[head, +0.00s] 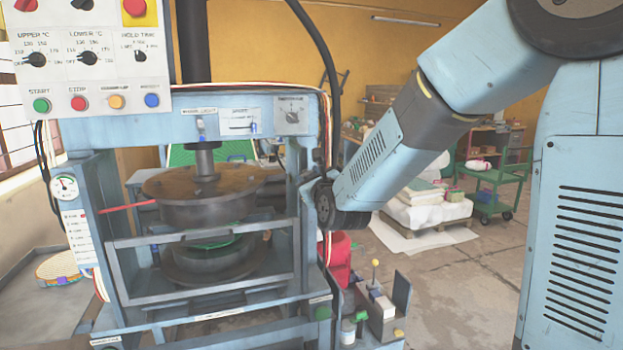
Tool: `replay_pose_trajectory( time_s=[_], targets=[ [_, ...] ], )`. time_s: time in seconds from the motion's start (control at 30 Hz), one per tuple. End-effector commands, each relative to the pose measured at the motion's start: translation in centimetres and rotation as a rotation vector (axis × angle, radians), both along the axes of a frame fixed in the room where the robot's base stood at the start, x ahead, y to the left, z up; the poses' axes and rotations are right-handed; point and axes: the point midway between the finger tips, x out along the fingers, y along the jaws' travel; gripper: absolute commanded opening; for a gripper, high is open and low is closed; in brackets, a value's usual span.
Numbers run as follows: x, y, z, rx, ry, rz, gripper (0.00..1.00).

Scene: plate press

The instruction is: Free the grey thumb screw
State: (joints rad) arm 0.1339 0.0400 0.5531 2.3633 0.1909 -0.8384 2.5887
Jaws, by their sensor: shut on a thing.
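The press (200,285) stands at left, with a blue frame and a control panel (85,60) at its upper left. A round upper plate (205,205) hangs from the ram, above a lower round plate (205,262). A barred guard (200,290) crosses the front of the plates. My arm comes down from the upper right, and its wrist (340,208) is at the press's right post. My gripper is not visible; the post and wrist hide that area. I cannot make out the grey thumb screw.
A red object (339,258) stands behind the right post. A small caddy (375,310) with bottles and a yellow-topped stick is at the press's lower right. A green trolley (495,178) and a loaded pallet (428,205) stand farther back. Open floor lies between.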

Motion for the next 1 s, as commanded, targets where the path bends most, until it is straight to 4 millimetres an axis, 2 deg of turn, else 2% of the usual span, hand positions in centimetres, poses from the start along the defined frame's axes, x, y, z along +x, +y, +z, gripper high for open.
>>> replay_pose_trajectory(
  time_s=[0.03,0.17,0.2,0.57,1.0],
  targets=[
    [0.01,-0.01,0.02,0.0,0.0,0.0,0.22],
    [0.01,0.03,0.02,0.0,0.0,0.0,0.1],
    [-0.03,-0.46,0.01,0.0,0.0,0.0,0.1],
    [0.01,0.07,0.03,-0.079,-0.023,0.0,0.1],
    [-0.04,0.26,0.03,-0.432,-0.125,0.003,0.1]
  ],
)
